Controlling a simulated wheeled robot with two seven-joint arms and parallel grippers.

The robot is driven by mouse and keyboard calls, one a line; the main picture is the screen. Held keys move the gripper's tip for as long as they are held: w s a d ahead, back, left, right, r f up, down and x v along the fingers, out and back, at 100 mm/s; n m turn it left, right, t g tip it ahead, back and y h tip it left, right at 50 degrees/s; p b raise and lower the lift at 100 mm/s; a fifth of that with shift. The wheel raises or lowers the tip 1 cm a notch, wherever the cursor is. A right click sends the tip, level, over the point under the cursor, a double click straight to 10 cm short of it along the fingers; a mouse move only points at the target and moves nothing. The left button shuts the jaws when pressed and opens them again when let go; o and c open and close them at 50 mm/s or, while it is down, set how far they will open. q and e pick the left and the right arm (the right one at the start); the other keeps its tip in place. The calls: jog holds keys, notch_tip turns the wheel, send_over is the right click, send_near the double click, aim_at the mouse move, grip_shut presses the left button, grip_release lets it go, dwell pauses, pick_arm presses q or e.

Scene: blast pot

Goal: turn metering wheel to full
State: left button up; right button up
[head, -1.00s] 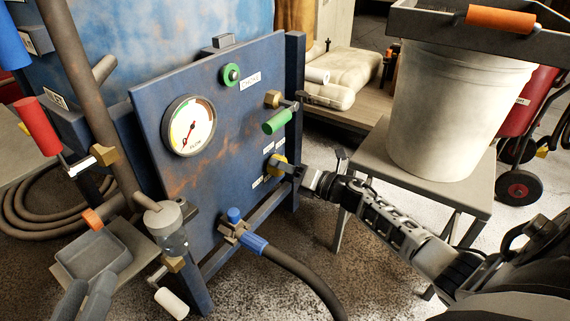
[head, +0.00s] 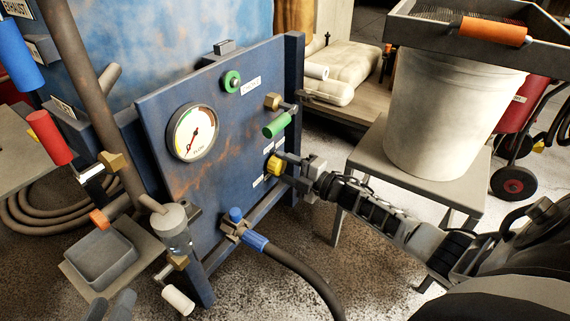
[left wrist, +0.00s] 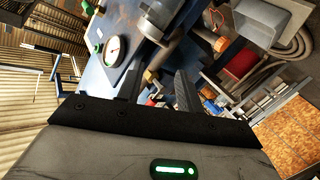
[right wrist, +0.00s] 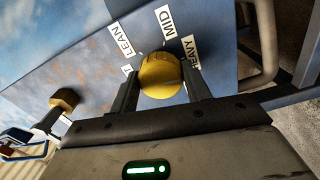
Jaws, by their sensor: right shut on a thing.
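The yellow metering wheel (head: 273,166) sits low on the right side of the blue panel (head: 215,185). In the right wrist view the wheel (right wrist: 162,76) lies between the two fingers, with LEAN, MID and HEAVY labels around it and one more label mostly hidden by a finger. My right gripper (right wrist: 160,88) is shut on the wheel. Which label the wheel points to I cannot tell. My left gripper (left wrist: 158,88) has its fingers apart with nothing seen held between them; its grey fingertips (head: 122,305) show at the bottom left of the head view.
A flow gauge (head: 192,132), a green handle (head: 278,124) and a blue-handled valve (head: 240,226) with a black hose are on or by the panel. A grey tray (head: 100,258) stands at left. A white bucket (head: 450,110) stands on a stool at right.

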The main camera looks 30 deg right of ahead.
jog(key=shift+m, duration=1)
jog(key=m+p, duration=0.1)
jog(key=m, duration=0.1)
jog(key=shift+m, duration=0.3)
jog(key=m, duration=0.2)
jog(key=shift+f+m, duration=0.1)
jog(key=shift+m, duration=0.2)
pick_arm(q)
jog(key=shift+s+a+f+m+g+y+p, duration=0.15)
jog(key=shift+a+f+m+g+y+p, duration=0.15)
jog(key=shift+f+m+y+p, duration=0.15)
pick_arm(e)
jog(key=shift+s+a+f+m, duration=0.1)
jog(key=shift+m, duration=1.3)
jog(key=o, duration=1)
